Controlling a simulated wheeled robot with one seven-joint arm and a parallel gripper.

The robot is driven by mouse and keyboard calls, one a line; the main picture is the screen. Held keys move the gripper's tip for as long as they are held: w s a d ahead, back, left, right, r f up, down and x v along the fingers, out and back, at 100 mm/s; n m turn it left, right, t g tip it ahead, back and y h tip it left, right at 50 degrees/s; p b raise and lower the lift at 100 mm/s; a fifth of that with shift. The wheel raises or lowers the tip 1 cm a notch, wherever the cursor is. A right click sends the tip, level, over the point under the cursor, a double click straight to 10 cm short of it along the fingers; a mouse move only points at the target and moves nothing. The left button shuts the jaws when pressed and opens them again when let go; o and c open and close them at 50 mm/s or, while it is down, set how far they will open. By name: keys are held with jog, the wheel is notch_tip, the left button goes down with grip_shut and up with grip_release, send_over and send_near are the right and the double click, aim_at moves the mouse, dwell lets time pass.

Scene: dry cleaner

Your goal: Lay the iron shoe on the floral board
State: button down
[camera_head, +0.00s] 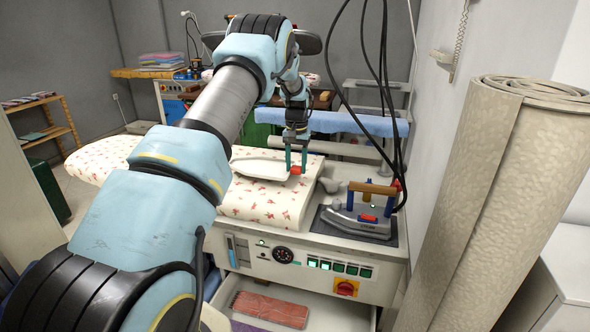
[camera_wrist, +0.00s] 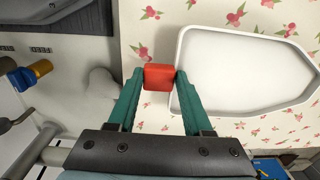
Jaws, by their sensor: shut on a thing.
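The iron shoe is a white, shallow, rimmed plate (camera_head: 262,167) with a pointed end and a red block at its other end. My gripper (camera_head: 296,160) is shut on the red block, and the white plate reaches out to the left of the fingers. In the wrist view the green fingers of my gripper (camera_wrist: 158,85) pinch the red block beside the iron shoe (camera_wrist: 245,75). The floral board (camera_head: 262,204), cream with red flowers, lies under the shoe. The shoe looks level; I cannot tell whether it touches the board.
An iron (camera_head: 355,224) with a wooden handle stands on a dark pad right of the board. Dark cables hang above it. A control panel (camera_head: 310,262) and an open drawer (camera_head: 270,308) are in front. A beige roll (camera_head: 490,190) stands at right.

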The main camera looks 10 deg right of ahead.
jog(key=shift+f, duration=1.45)
jog(key=shift+c, duration=1.6)
grip_release()
jog(key=shift+r+p, duration=0.1)
jog(key=shift+p, duration=0.25)
